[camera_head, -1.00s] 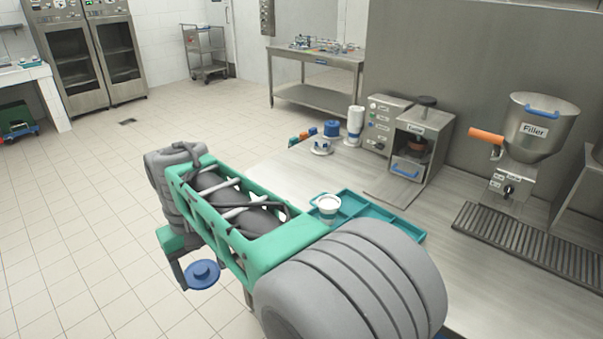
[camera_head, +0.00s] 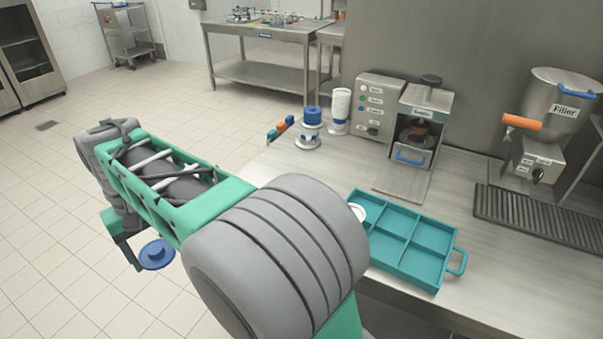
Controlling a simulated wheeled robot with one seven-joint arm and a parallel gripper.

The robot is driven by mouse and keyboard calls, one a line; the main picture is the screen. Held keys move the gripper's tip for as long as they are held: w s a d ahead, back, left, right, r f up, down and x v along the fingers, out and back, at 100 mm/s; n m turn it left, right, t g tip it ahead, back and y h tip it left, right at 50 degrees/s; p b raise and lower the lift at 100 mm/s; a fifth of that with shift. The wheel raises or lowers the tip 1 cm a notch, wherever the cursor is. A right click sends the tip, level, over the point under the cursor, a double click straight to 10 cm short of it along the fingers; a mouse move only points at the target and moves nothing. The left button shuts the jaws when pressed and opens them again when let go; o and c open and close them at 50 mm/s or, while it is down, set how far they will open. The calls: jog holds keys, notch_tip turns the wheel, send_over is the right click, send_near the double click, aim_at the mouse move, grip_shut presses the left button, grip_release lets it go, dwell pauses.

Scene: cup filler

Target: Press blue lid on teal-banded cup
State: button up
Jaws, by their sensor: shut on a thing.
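The blue lid (camera_head: 157,255) is a round disc with a raised centre, out over the floor at the lower left. My gripper (camera_head: 138,256) is shut on it, and my own arm hides part of the grip. The cup (camera_head: 357,212) shows only as a white sliver in the back left compartment of the teal tray (camera_head: 449,258). My arm covers the rest of it, so its band is hidden. The lid is well to the left of the cup and apart from it.
A stack of blue lids (camera_head: 312,117) and a stack of white cups (camera_head: 339,111) stand at the back left of the steel counter (camera_head: 461,190). A sealer (camera_head: 418,126) and a filler (camera_head: 550,125) stand behind the tray. The other visible tray compartments are empty.

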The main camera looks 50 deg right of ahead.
jog(key=s+d+r+m+b, duration=0.1)
jog(key=s+d+m, duration=0.2)
jog(key=d+m, duration=0.9)
jog(key=s+d+r+m+b, duration=0.1)
jog(key=s+d+m+b, duration=0.1)
jog(key=d+m, duration=1)
jog(key=s+d+m+b, duration=0.2)
jog(key=s+d+m, duration=1.5)
jog(key=m, duration=0.4)
jog(key=f+b, duration=0.6)
jog(key=f, duration=0.1)
jog(key=shift+s+d+b, duration=0.15)
jog(key=shift+s+b, duration=0.05)
jog(key=shift+b, duration=0.15)
jog(key=shift+w+d, duration=0.2)
jog(key=shift+d, duration=0.1)
jog(key=shift+f, duration=0.4)
